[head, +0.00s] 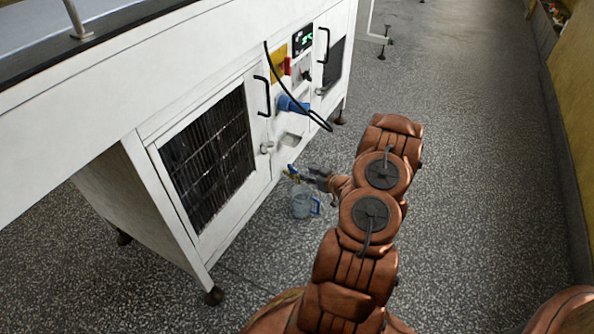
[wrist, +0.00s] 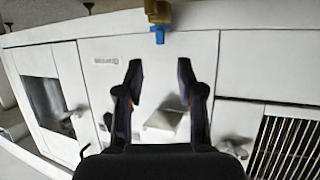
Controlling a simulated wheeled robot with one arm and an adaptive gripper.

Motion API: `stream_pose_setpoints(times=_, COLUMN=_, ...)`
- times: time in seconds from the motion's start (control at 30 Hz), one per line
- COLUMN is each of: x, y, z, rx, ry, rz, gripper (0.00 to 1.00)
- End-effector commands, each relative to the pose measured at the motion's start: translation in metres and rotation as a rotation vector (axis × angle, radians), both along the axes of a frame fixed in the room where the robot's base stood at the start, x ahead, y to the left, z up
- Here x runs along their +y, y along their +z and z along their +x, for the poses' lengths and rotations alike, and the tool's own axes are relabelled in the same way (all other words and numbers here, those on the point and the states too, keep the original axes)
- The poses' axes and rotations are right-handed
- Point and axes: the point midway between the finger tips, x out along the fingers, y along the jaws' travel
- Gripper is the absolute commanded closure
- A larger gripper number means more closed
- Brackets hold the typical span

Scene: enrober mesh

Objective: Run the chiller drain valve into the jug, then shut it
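The drain valve (head: 291,171) sticks out low on the white cabinet. In the wrist view it is a brass body (wrist: 159,12) at the top edge, with a small blue part (wrist: 159,34) pointing down the picture. The clear jug (head: 301,205) with a blue handle stands upright on the floor near below the valve; it is not in the wrist view. I cannot tell whether liquid is flowing. My gripper (wrist: 160,68) is open and empty, with white panel showing between its fingers. The valve lies beyond the fingertips, apart from them. In the head view my gripper (head: 311,176) is just right of the valve.
The white cabinet (head: 207,240) has a dark grille (head: 210,160), black door handles, a blue plug (head: 291,104) with a hanging black cable, and a yellow-and-red switch (head: 279,65). A wall edge runs along the far right. The speckled floor (head: 480,170) between is clear.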

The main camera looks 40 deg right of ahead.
Motion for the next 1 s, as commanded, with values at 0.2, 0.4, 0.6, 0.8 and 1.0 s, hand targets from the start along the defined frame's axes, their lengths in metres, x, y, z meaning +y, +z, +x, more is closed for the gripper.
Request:
stream_pose_setpoints(times=0.2, x=0.001, y=-0.011, z=0.019, rx=-0.003, ry=0.003, rz=0.003, gripper=0.62)
stream_pose_setpoints(times=0.4, x=-0.001, y=-0.023, z=0.046, rx=-0.002, ry=0.003, rz=0.001, gripper=0.62)
stream_pose_setpoints(times=0.6, x=-0.002, y=-0.029, z=0.065, rx=-0.002, ry=0.002, rz=0.001, gripper=0.62)
stream_pose_setpoints(times=0.8, x=-0.002, y=-0.030, z=0.071, rx=-0.002, ry=0.001, rz=0.003, gripper=0.62)
stream_pose_setpoints(times=1.0, x=-0.002, y=-0.030, z=0.071, rx=-0.002, ry=0.001, rz=0.003, gripper=0.64)
